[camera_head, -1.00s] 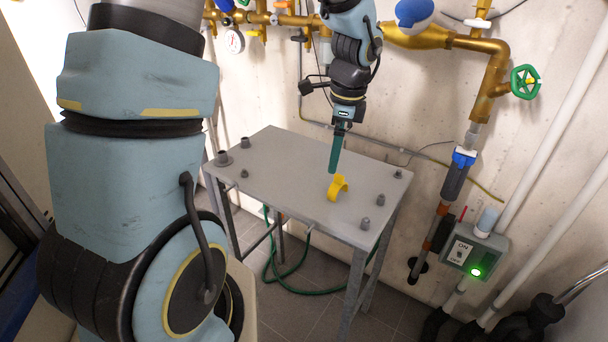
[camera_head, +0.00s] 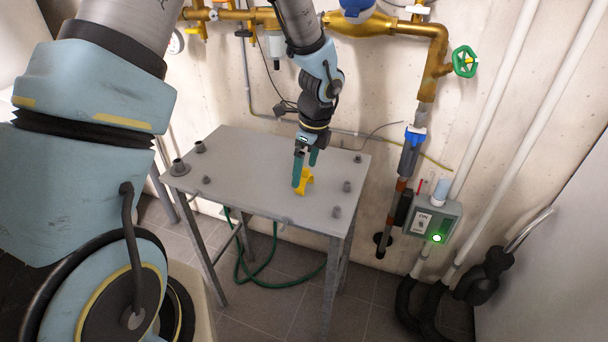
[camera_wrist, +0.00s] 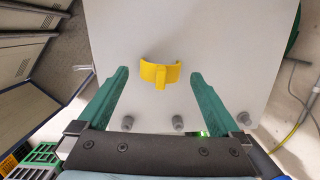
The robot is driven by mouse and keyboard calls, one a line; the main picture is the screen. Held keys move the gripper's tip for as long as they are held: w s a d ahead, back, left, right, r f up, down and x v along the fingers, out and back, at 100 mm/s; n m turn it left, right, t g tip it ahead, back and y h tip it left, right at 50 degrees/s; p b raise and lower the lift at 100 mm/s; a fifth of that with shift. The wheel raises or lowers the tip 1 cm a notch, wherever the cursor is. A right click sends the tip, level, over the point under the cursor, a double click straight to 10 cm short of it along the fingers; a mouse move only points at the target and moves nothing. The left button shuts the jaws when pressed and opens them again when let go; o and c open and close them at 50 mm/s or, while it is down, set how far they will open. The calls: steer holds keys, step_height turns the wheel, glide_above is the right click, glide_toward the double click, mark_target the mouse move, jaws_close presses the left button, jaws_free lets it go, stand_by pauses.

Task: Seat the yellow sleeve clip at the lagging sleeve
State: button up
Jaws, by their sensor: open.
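The yellow sleeve clip (camera_head: 304,183), a curved piece with a short tab, lies on the grey table (camera_head: 240,165). My gripper (camera_head: 303,172) is open, pointing down right at the clip, one green finger partly in front of it. In the wrist view the clip (camera_wrist: 160,73) shows between the two open fingertips (camera_wrist: 159,76), with a gap on each side; I cannot tell the height left between tips and clip. A dark grey sleeve (camera_head: 409,157) with a blue band at its top is on the vertical pipe right of the table; it looks like the lagging sleeve.
Several grey pegs, such as one at the right corner (camera_head: 336,211), stand near the table's edges. A switch box with a green light (camera_head: 437,238) is right of the pipe. Brass piping with a green handwheel (camera_head: 464,62) runs along the wall. A green hose (camera_head: 262,280) lies below.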

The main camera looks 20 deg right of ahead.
mark_target(306, 169)
steer(key=shift+w+f, duration=0.15)
steer(key=shift+f, duration=1.45)
steer(key=c, duration=1.2)
